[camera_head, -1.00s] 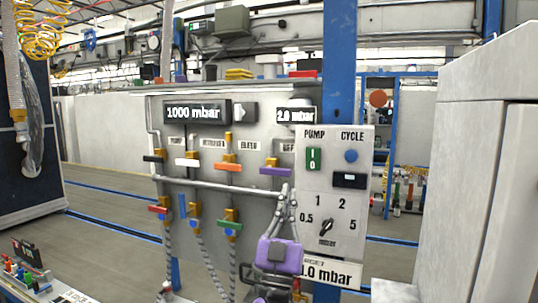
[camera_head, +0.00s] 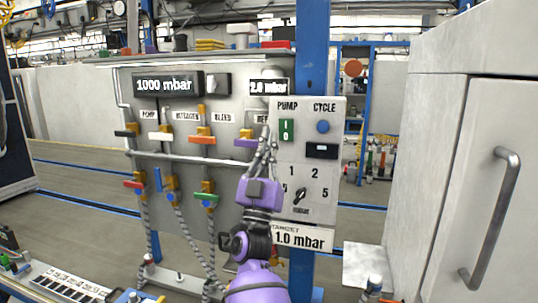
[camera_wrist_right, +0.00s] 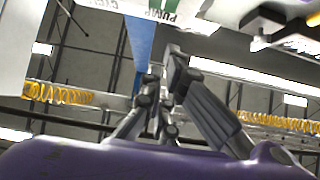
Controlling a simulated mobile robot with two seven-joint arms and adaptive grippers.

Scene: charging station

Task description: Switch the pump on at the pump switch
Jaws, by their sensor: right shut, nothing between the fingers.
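The pump switch (camera_head: 286,130) is a small green rocker marked I and 0, under the PUMP label on the grey control panel (camera_head: 330,217). My right gripper (camera_head: 267,134), purple with grey fingers, is shut and empty. In the head view its fingertips point up just left of the switch; I cannot tell whether they touch it. In the right wrist view the gripper fingers (camera_wrist_right: 172,72) reach toward the panel's underside, where the PUMP label (camera_wrist_right: 163,10) shows. My left gripper is not in view.
The panel also has a blue CYCLE button (camera_head: 322,127) and a rotary knob (camera_head: 299,195). Coloured valve handles, such as the purple one (camera_head: 247,143), are to its left. A grey cabinet (camera_head: 430,190) stands close on the right.

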